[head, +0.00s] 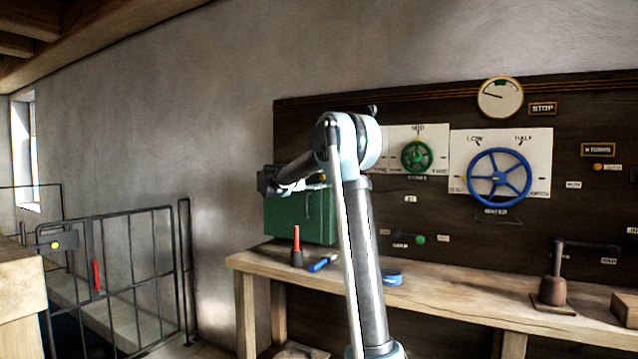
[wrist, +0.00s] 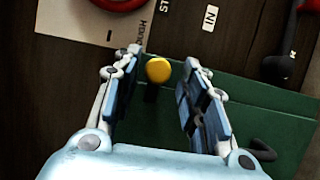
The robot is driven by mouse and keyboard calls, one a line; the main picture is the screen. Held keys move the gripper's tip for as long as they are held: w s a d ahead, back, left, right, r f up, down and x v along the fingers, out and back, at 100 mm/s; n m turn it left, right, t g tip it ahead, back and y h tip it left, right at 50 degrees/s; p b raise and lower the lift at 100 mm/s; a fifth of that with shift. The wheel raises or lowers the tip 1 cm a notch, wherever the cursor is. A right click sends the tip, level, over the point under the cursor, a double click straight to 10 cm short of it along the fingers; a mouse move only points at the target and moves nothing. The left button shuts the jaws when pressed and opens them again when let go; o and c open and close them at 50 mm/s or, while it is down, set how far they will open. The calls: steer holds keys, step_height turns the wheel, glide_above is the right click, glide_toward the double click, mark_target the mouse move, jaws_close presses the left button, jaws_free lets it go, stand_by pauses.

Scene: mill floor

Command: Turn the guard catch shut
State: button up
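A yellow round knob (wrist: 158,70) on a short dark stem shows in the wrist view, at the edge of a green metal box (wrist: 262,112); it looks like the guard catch. My gripper (wrist: 163,64) is open, with one finger on each side of the knob and a visible gap to both. Whether the knob is level with the fingertips in depth I cannot tell. In the head view the green box (head: 287,217) is on the bench against the dark board.
The bench (head: 450,300) holds a red-handled tool (head: 296,248), a blue item (head: 322,264) and a blue ring (head: 392,278). A green handwheel (head: 417,157) and a blue handwheel (head: 499,176) are on the board, right of my arm. A barred gate (head: 120,270) stands at left.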

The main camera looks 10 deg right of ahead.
steer(key=shift+r, duration=0.1)
steer(key=v, duration=1.2)
steer(key=s+d+f+m+g+y, duration=0.1)
steer(key=s+d+f+g+y, duration=0.2)
steer(key=s+d+f, duration=0.75)
steer(key=s+d+f+m+g+y, duration=0.1)
steer(key=s+d+f+g+y, duration=0.2)
steer(key=s+d+f, duration=0.75)
steer(key=s+a+f+m+y, duration=0.1)
steer(key=s+a+f+y, duration=0.2)
steer(key=s+f, duration=0.4)
steer(key=s+a+f+m+g+y, duration=0.1)
steer(key=s+a+f+y, duration=0.2)
steer(key=s+f, duration=0.4)
steer(key=s+a+f+m+y, duration=0.2)
steer(key=s+f, duration=0.5)
steer(key=s, duration=0.8)
steer(key=shift+s+a+y, duration=0.4)
steer(key=shift+a+y, duration=0.2)
steer(key=shift+a, duration=0.3)
